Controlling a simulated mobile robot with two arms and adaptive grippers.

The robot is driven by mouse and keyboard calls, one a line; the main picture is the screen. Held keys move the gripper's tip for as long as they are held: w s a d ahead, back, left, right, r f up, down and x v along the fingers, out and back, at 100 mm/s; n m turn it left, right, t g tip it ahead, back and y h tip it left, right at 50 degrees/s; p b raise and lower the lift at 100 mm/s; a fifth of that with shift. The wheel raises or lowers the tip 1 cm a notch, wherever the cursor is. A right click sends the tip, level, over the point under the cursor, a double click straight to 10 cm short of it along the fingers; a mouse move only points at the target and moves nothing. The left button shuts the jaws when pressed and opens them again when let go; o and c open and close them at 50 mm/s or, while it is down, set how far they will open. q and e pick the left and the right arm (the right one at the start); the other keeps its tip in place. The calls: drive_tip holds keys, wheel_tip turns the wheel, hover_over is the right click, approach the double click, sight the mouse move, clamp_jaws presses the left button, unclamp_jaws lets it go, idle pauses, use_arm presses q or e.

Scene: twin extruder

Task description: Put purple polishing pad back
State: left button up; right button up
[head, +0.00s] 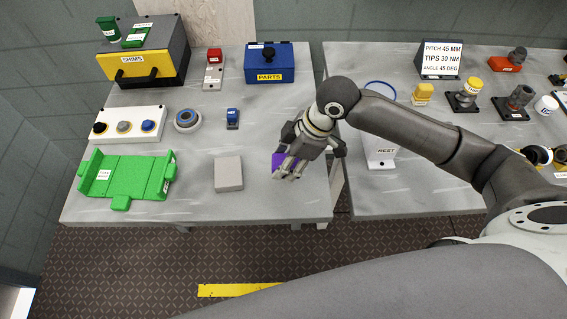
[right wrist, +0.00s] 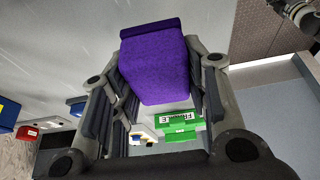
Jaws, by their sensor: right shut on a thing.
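The purple polishing pad (head: 279,161) is a block held in my right gripper (head: 290,172), near the right edge of the left table. In the right wrist view the pad (right wrist: 158,62) sits between the two fingers of the right gripper (right wrist: 158,85), which are shut on its sides. The fingers hide part of the pad in the head view. I cannot tell whether the pad touches the tabletop. My left gripper is not in view.
A grey block (head: 229,174) lies left of the gripper. A green cradle (head: 126,178), a white panel with round pieces (head: 128,122), a blue PARTS box (head: 269,63) and a SHIMS box (head: 145,55) stand on the left table. A gap separates it from the right table (head: 420,190).

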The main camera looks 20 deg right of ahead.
drive_tip(key=shift+w+f, duration=1)
drive_tip(key=shift+f, duration=0.15)
drive_tip(key=shift+w+f+p, duration=0.15)
drive_tip(key=shift+f+p, duration=0.15)
drive_tip(key=shift+p, duration=0.2)
drive_tip(key=shift+f+p, duration=0.75)
drive_tip(key=shift+f, duration=0.5)
drive_tip(key=shift+f, duration=0.15)
drive_tip(key=shift+f, duration=0.1)
drive_tip(key=o, duration=0.9)
